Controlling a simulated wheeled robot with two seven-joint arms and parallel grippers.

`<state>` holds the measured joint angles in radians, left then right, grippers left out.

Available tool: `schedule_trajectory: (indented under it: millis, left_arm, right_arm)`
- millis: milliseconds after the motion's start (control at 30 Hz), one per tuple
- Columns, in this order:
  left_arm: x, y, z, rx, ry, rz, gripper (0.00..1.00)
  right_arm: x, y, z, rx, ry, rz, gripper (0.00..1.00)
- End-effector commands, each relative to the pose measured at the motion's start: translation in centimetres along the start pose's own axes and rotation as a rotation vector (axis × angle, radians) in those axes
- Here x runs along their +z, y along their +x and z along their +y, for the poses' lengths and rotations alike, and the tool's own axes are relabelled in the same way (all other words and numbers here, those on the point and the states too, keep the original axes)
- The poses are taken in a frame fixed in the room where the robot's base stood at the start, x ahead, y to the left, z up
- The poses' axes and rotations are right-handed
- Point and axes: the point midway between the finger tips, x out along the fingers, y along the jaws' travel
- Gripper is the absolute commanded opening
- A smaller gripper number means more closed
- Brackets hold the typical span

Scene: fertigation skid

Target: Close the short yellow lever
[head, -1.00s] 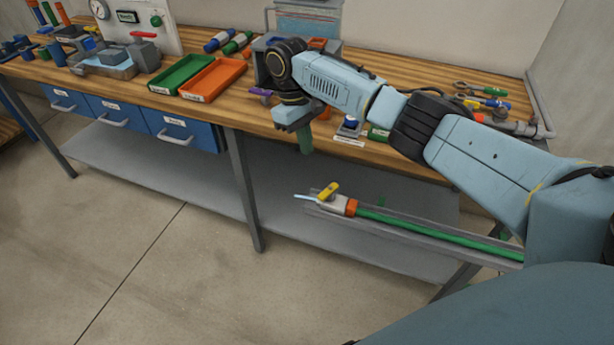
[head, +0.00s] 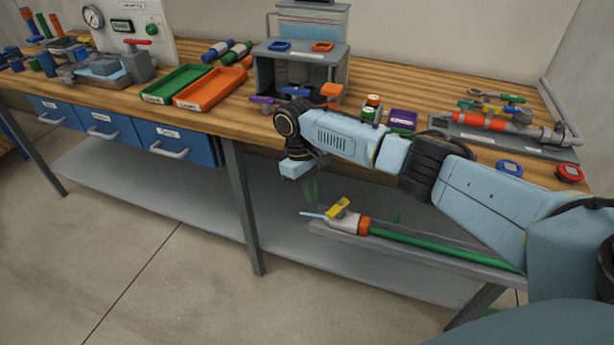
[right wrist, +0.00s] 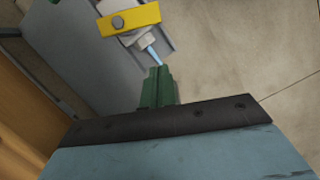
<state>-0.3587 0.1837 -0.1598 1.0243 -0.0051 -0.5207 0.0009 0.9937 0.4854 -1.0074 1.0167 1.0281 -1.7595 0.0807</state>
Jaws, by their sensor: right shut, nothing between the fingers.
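The short yellow lever (head: 338,208) sits on a white valve body (head: 345,224) at the left end of a green hose with an orange collar. The lever slants across the line of the hose. A thin light-blue strip (head: 312,215) comes out of the valve's free end. My right gripper (head: 310,190) is shut and empty, pointing down just above and left of the valve. In the right wrist view its green fingers (right wrist: 158,88) lie close to the blue strip, apart from the lever (right wrist: 128,20). My left gripper is not in view.
The valve and green hose (head: 440,248) lie on a grey rail (head: 400,254) below the wooden bench top (head: 230,122). My right forearm passes in front of the bench edge. Blue drawers (head: 175,142) hang at the left. The floor in front is clear.

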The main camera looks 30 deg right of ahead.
Motion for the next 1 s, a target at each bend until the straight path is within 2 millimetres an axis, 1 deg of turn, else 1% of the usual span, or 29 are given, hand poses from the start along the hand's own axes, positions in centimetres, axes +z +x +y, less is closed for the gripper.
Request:
schedule_trajectory:
  millis: [33,200,400,833,933,967,1000]
  left_arm:
    - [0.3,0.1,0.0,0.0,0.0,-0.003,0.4]
    - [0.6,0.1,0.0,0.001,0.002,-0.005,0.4]
    - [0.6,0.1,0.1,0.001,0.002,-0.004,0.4]
    - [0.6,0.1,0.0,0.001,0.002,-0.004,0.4]
    - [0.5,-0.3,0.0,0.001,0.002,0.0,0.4]
    - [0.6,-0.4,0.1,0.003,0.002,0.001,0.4]
    - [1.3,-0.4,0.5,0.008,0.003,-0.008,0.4]
  right_arm:
    - [0.7,0.1,0.2,0.002,0.001,0.001,0.0]
    - [2.4,0.4,0.1,0.002,0.0,0.001,0.0]
    - [3.6,0.7,0.1,0.001,0.0,0.0,0.0]
    - [3.9,0.8,0.1,0.001,0.001,0.001,0.0]
    - [4.1,0.7,0.1,0.001,-0.001,0.0,0.0]
    - [4.3,0.7,0.2,0.001,-0.003,-0.001,0.0]
    - [4.5,0.7,0.3,0.001,-0.005,-0.001,0.0]
